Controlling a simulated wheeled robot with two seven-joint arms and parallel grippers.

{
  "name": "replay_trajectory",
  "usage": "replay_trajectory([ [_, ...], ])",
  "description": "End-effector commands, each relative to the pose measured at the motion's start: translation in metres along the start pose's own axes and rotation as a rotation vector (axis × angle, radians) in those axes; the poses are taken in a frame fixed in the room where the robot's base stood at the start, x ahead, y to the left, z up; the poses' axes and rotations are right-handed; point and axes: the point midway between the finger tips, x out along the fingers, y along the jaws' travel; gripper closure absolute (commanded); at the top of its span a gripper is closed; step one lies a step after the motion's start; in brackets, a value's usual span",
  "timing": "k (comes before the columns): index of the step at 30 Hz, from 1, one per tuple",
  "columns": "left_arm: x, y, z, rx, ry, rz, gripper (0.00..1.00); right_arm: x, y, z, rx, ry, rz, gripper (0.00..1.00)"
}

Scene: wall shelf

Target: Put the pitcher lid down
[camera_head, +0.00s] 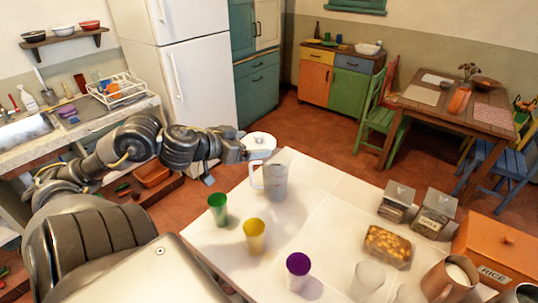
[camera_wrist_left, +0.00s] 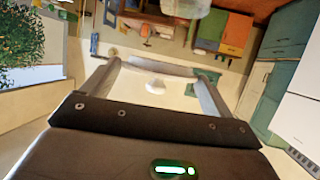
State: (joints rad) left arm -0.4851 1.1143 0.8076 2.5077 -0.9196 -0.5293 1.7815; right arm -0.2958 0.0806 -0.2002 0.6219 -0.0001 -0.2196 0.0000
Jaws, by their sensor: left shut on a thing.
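The pitcher lid (camera_head: 260,141) is a round white disc, held in the air near the table's far left corner, behind and left of the pitcher. My left gripper (camera_head: 247,151) is shut on the lid. In the left wrist view, the lid (camera_wrist_left: 172,72) sits between the two fingers (camera_wrist_left: 155,85), with a white knob on it. The translucent grey pitcher (camera_head: 275,181) stands upright and open on the white table (camera_head: 335,205), apart from the lid. My right gripper is not in view.
A green cup (camera_head: 218,210), yellow cup (camera_head: 254,236) and purple cup (camera_head: 298,270) stand along the table's left side. Jars (camera_head: 433,213), a snack container (camera_head: 388,247) and an orange rice box (camera_head: 500,250) fill the right. The table right of the pitcher is clear.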

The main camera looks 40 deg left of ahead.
Motion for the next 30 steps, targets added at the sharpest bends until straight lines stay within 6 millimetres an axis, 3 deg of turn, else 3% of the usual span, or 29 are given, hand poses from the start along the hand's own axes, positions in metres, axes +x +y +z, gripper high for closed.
replay_trajectory([
  [1, 0.006, -0.001, 0.006, 0.006, 0.007, -0.004, 0.35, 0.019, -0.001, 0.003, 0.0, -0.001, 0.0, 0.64],
  [3, 0.008, -0.004, 0.006, 0.004, 0.006, -0.012, 0.35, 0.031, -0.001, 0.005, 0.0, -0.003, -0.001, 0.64],
  [10, 0.05, -0.017, 0.003, -0.003, -0.003, -0.014, 0.35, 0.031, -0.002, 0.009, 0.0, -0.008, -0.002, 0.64],
  [18, 0.095, -0.027, 0.026, -0.005, -0.001, -0.013, 0.35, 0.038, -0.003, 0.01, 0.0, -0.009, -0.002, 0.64],
  [27, 0.106, -0.029, 0.032, -0.003, -0.002, -0.012, 0.35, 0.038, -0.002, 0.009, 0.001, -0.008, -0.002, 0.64],
  [30, 0.118, -0.031, 0.039, -0.006, -0.001, -0.012, 0.35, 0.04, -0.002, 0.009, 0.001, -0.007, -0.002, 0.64],
])
